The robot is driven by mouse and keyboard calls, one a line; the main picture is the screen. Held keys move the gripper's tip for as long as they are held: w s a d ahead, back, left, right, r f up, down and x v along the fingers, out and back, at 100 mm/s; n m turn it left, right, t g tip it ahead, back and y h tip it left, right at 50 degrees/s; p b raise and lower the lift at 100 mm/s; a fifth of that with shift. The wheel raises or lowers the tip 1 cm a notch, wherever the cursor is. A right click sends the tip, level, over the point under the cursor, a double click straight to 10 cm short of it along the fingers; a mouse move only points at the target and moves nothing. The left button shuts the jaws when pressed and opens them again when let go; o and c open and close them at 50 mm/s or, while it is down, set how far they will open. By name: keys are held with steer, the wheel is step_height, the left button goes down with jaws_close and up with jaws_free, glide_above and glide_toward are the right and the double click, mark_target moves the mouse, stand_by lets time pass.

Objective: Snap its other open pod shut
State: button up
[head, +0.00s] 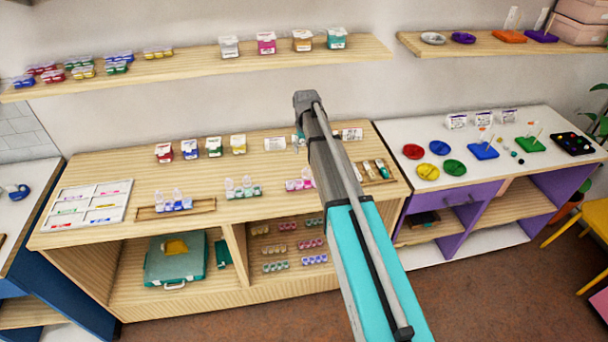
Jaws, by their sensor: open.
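Three bead strips with clear lids standing up are on the wooden worktop. A blue strip (173,206) sits in a shallow wooden tray at the left, with two lids up. A teal strip (242,192) in the middle also has two lids up. A pink strip (297,185) is beside my arm, which may cover its right end; one raised lid shows near that end. Which strip the task means cannot be told from this view. My gripper is hidden behind my arm; only a small grey-teal bit shows at the arm's left edge, too small to identify.
Labelled jars (213,147) line the worktop's back. A white sectioned tray (88,206) lies at the left, a wooden tray (377,173) right of my arm. Several shut-looking strips (275,250) are on the shelf below. A white-topped unit (480,125) with coloured dishes stands right.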

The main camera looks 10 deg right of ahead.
mark_target(306, 169)
steer(key=shift+f+b, duration=5.05)
steer(key=shift+f, duration=0.3)
steer(key=shift+c, duration=0.2)
